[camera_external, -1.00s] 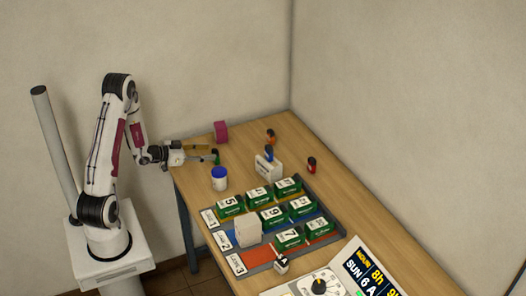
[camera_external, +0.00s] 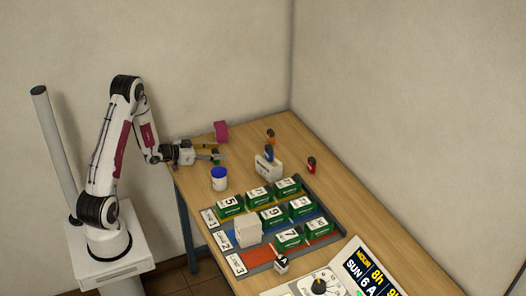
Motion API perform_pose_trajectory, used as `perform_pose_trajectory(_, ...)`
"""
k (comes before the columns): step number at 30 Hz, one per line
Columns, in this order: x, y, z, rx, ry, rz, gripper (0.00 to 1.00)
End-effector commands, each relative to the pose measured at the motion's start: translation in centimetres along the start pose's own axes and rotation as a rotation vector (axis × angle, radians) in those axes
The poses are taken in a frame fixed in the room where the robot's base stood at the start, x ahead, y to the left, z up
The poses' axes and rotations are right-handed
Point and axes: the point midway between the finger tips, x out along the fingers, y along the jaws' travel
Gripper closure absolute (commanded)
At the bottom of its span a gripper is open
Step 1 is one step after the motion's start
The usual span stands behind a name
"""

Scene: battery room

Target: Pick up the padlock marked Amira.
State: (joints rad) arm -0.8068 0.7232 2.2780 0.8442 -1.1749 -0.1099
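Several small padlock-like items are on the table: an orange-and-dark one (camera_external: 270,136), a blue-and-dark one (camera_external: 268,152) at the white block, a red-and-dark one (camera_external: 311,165), and a green one (camera_external: 217,161) partly hidden by my gripper. The name Amira cannot be read on any of them. My gripper (camera_external: 217,153) is low over the table's far left corner, beside the green item. Its fingers are too small to show whether they are open or shut, or whether they touch anything.
A magenta block (camera_external: 221,131) stands behind my gripper. A white tub with a blue lid (camera_external: 219,179) stands in front of it. A rack (camera_external: 318,254) with numbered rows holds several green batteries (camera_external: 259,196) and a white box (camera_external: 247,231). A display panel (camera_external: 372,274) is at the front right.

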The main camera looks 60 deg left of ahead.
Motion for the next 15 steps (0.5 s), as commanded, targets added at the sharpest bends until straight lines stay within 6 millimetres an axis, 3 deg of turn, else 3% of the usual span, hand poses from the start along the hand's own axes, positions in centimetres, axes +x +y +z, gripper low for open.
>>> perform_pose_trajectory(1, -0.01, 0.00, -0.01, 0.000, 0.000, 0.000, 0.67)
perform_pose_trajectory(4, -0.01, 0.00, 0.00, 0.000, 0.000, 0.000, 0.93)
perform_pose_trajectory(5, -0.01, 0.00, 0.00, 0.000, 0.000, 0.000, 0.98)
perform_pose_trajectory(15, -0.03, 0.00, -0.03, 0.000, 0.000, 0.000, 0.98)
